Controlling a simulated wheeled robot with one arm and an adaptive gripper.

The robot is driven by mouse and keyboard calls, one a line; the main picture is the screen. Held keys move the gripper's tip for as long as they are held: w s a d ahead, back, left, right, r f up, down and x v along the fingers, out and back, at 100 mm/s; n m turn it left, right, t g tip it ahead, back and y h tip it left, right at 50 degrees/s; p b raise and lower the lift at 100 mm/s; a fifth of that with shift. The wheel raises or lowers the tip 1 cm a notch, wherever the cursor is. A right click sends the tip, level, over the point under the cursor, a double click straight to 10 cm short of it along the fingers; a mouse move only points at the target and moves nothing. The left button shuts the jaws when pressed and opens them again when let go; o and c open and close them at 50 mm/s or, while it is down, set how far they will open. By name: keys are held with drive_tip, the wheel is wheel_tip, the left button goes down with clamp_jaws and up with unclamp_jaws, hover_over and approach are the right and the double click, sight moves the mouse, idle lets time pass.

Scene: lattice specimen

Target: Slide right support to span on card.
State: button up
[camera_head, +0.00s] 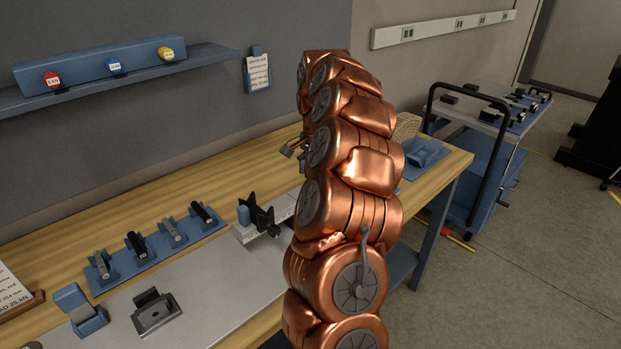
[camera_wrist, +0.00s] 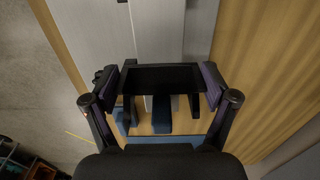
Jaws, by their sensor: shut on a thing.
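My gripper (camera_wrist: 166,78) is shut on a black support (camera_wrist: 161,76) in the wrist view, with one purple-padded finger against each end. The support has a wide top and legs below it, over a grey metal rail (camera_wrist: 157,25). In the head view my copper arm hides most of the gripper and the held support. Another black piece with pointed arms (camera_head: 260,215) shows left of my arm, on a light metal base (camera_head: 246,234). The card (camera_head: 14,291) stands at the far left in a wooden holder, cut off by the frame; part of its print reads 214 mm.
Blue stands with several small rods (camera_head: 150,245) sit on the wooden bench (camera_head: 200,175). A blue holder (camera_head: 80,308) and a dark notched block (camera_head: 156,312) are at the front left. A cart (camera_head: 478,160) stands at right. A blue block (camera_wrist: 162,112) is close below the support.

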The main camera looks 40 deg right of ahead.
drive_tip(key=shift+d, duration=0.4)
drive_tip(key=o, duration=1.2)
drive_tip(key=shift+r+p, duration=0.5)
drive_tip(key=shift+r, duration=2.1)
drive_tip(key=shift+a+r, duration=0.1)
drive_tip(key=shift+r, duration=0.3)
drive_tip(key=shift+r, duration=3.7)
